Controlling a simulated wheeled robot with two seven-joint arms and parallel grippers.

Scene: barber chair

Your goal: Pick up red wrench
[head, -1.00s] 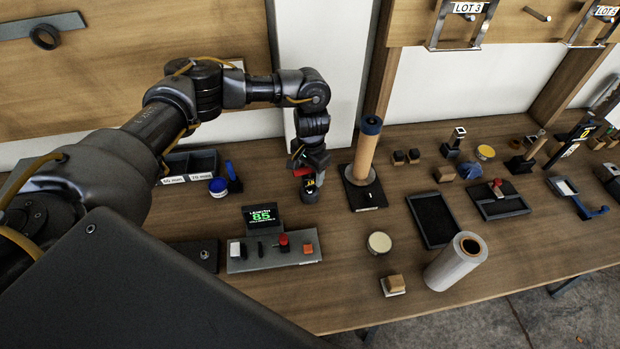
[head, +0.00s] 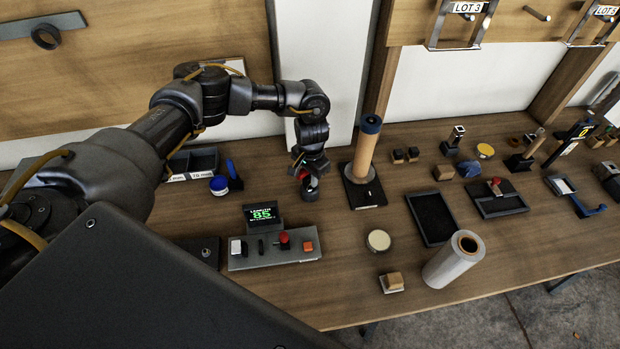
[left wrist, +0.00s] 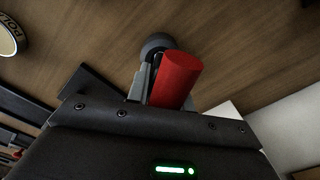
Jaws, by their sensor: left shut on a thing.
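My left gripper (head: 307,188) is low over the wooden bench, left of the brown roll on its stand. It is shut on a red cylindrical piece, seen in the left wrist view (left wrist: 178,80), which I take to be the red wrench's handle. A dark round part (left wrist: 155,45) shows beside the red piece at the fingertips. The rest of the wrench is hidden or too small to make out, and I cannot tell whether it touches the bench. My right gripper is not in view.
The brown roll (head: 365,155) stands close to the right of the gripper. A control box (head: 270,254) with a display reading 85 is in front. Trays and a clear-wrapped roll (head: 450,265) are at right.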

